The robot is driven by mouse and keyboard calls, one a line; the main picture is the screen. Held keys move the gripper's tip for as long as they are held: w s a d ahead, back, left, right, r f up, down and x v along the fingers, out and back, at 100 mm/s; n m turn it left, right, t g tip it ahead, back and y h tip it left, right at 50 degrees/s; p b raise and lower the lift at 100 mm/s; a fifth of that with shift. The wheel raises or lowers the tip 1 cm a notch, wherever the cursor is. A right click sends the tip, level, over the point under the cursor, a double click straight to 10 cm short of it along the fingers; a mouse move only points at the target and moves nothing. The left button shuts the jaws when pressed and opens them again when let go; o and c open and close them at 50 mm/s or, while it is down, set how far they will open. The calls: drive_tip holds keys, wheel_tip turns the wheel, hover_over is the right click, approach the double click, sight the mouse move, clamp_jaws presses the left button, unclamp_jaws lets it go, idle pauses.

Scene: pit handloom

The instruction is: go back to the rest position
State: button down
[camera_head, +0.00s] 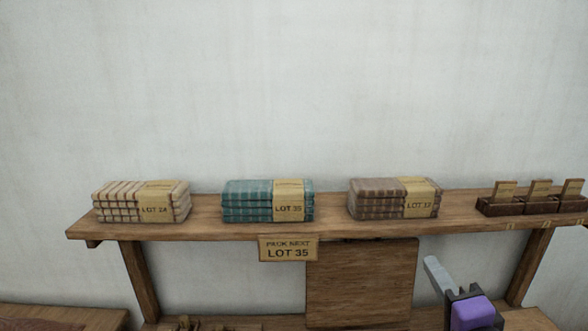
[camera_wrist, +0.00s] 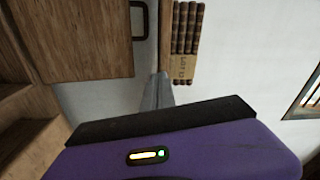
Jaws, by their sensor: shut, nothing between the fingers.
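My gripper (camera_head: 431,262) is at the lower right of the head view, in front of the shelf's lower part and right of a wooden panel. Its purple body shows below its grey fingers, which point up and to the left. In the wrist view the fingers of my gripper (camera_wrist: 162,78) are together with nothing between them. No held object shows.
A wooden shelf (camera_head: 335,229) bears a cream stack (camera_head: 115,201), a teal stack (camera_head: 245,201) and a brown stack (camera_head: 375,198), all labelled. A "LOT 35" sign (camera_head: 288,248) hangs beside the wooden panel (camera_head: 361,283). Small card holders (camera_head: 540,206) stand right. The wall above is clear.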

drive_tip(key=s+a+f+n+g, duration=0.1)
drive_tip(key=s+f+n, duration=0.4)
drive_tip(key=s, duration=0.8)
drive_tip(key=s+a+f+n+g, duration=0.1)
drive_tip(key=s+a+f+n, duration=0.2)
drive_tip(key=s, duration=1)
drive_tip(key=s+a+f+n+g, duration=0.1)
drive_tip(key=s+a+f+n, duration=0.1)
drive_tip(key=s+f+n, duration=0.5)
drive_tip(key=s+f, duration=0.1)
drive_tip(key=s, duration=0.5)
drive_tip(key=shift+f+g+y, duration=0.3)
drive_tip(key=shift+f, duration=0.1)
